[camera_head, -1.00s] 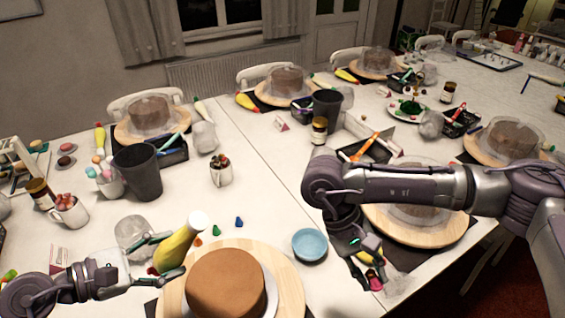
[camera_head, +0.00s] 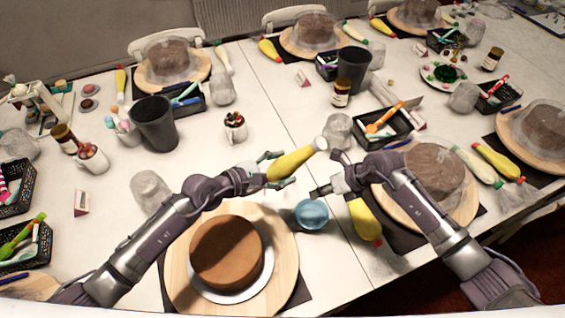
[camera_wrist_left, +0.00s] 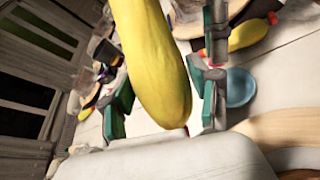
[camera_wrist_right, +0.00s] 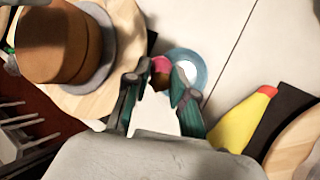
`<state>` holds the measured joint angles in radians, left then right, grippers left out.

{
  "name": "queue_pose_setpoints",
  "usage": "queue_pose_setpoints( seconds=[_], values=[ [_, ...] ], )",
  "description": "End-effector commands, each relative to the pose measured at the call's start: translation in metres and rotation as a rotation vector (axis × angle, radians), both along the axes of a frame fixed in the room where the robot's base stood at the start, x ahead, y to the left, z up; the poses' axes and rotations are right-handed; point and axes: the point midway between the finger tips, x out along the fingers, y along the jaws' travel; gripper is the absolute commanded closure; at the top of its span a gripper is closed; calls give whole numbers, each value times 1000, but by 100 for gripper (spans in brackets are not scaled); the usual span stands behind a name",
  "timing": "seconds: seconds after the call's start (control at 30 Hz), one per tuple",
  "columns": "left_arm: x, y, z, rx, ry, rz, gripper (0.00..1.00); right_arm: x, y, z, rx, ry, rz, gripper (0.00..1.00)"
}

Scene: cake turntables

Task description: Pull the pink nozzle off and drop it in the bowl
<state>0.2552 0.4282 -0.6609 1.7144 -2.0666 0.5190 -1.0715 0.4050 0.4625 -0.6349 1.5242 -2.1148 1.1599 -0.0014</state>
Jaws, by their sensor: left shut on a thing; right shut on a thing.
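My left gripper (camera_head: 287,167) is shut on a yellow piping bag (camera_head: 292,163) with a white end, held above the table to the upper left of the blue bowl (camera_head: 312,226). The bag also fills the middle of the left wrist view (camera_wrist_left: 150,60). My right gripper (camera_head: 325,176) is at the bowl's far side in the head view. In the right wrist view its fingers (camera_wrist_right: 160,78) are shut on the small pink nozzle (camera_wrist_right: 162,64), which shows in front of the bowl's rim (camera_wrist_right: 195,60). The nozzle is hidden in the head view.
A brown cake (camera_head: 226,250) stands on a wooden turntable (camera_head: 285,262) left of the bowl. A second yellow bag (camera_head: 362,218) with a red tip lies right of the bowl. A covered cake (camera_head: 432,172) stands farther right. Clear tabletop lies in front of the bowl.

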Motion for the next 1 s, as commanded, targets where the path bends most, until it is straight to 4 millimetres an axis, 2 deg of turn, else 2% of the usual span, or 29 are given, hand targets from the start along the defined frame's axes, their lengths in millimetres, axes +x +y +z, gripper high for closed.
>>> queue_pose_setpoints(
  seconds=[0.17,0.37,0.7,1.0],
  values=[
    [1,-4,-7,-2,-2,1,50,3,-14,-11,1,-1,-149,100],
    [1,-4,-20,-3,-2,0,50,3,-15,-26,1,1,-158,100],
    [1,-4,-53,-4,-1,0,50,3,-15,-66,0,1,-154,100],
    [1,-4,-56,-4,-1,0,50,3,-14,-71,0,1,-154,100]
  ],
)
